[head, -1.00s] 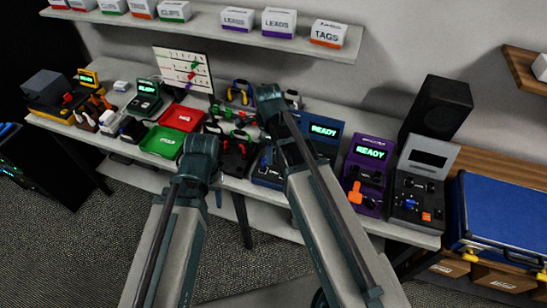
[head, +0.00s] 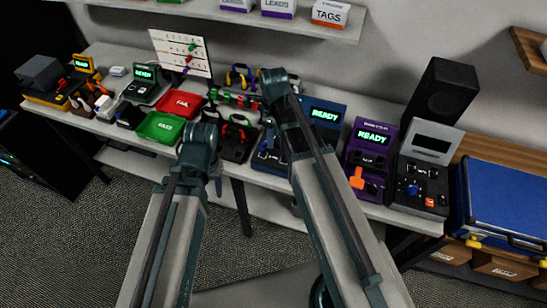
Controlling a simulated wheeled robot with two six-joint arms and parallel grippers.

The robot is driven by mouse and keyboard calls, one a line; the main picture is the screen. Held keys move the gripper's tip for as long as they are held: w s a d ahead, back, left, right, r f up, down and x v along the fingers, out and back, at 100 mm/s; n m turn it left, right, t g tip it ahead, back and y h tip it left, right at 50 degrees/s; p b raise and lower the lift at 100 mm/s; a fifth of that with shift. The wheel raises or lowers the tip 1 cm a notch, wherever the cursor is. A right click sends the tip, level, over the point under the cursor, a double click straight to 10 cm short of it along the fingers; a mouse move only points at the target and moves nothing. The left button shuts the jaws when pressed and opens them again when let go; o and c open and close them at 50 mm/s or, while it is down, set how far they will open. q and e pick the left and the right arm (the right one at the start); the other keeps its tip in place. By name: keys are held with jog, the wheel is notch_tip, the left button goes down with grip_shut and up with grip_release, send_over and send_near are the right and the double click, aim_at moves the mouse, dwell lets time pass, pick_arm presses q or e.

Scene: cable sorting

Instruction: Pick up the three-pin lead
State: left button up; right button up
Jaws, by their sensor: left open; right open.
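Several small red, green and dark leads or plugs (head: 232,99) lie on the bench behind and left of my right arm. They are too small to tell which is the three-pin lead. My two arms rise from the bottom of the head view, one with its bend in front of the green tray, the other in front of the blue tester (head: 326,117).
A green tray (head: 155,134) and a red tray (head: 180,109) lie left of centre. A purple tester (head: 371,137) and a grey control box (head: 432,140) stand right. A white chart board (head: 176,52) stands behind. A blue case (head: 505,205) is far right.

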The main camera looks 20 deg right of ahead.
aim_at(273, 157)
pick_arm(q)
jog(key=shift+f+b, duration=1.2)
jog(key=shift+f, duration=0.55)
pick_arm(e)
jog(key=shift+f, duration=1.75)
pick_arm(q)
jog(key=shift+f, duration=0.1)
pick_arm(e)
jog(key=shift+f, duration=0.1)
notch_tip(273, 157, down, 5)
jog(key=b, duration=0.5)
jog(key=shift+s+a+f, duration=0.1)
jog(key=shift+s+a, duration=0.05)
pick_arm(q)
notch_tip(273, 157, down, 5)
pick_arm(e)
grip_shut()
